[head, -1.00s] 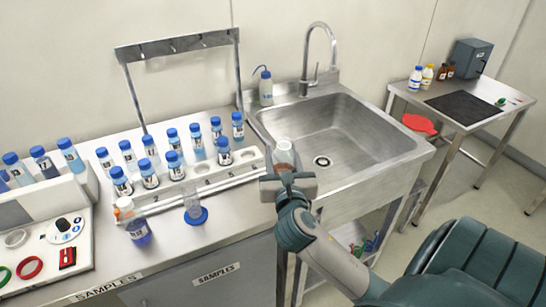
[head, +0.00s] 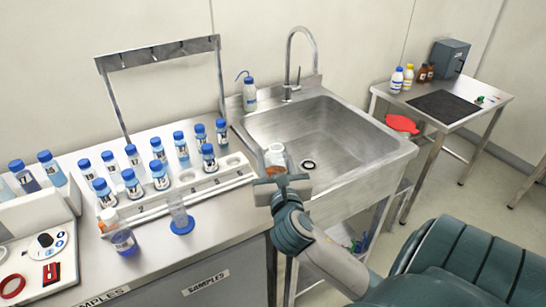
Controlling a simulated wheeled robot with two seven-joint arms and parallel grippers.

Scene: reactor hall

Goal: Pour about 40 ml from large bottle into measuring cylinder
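The measuring cylinder (head: 178,212) is clear, with a blue round base, and stands upright on the bench in front of the sample rack. My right gripper (head: 280,180) is in front of the sink's near left corner, to the right of the cylinder and apart from it. It appears shut on a clear vessel with an orange-brown part (head: 275,157), probably the large bottle. The gripper body hides its lower part, and I cannot tell its contents. My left gripper is not in view.
A rack (head: 205,190) of blue-capped sample bottles stands behind the cylinder. A wash bottle (head: 249,95) stands behind.

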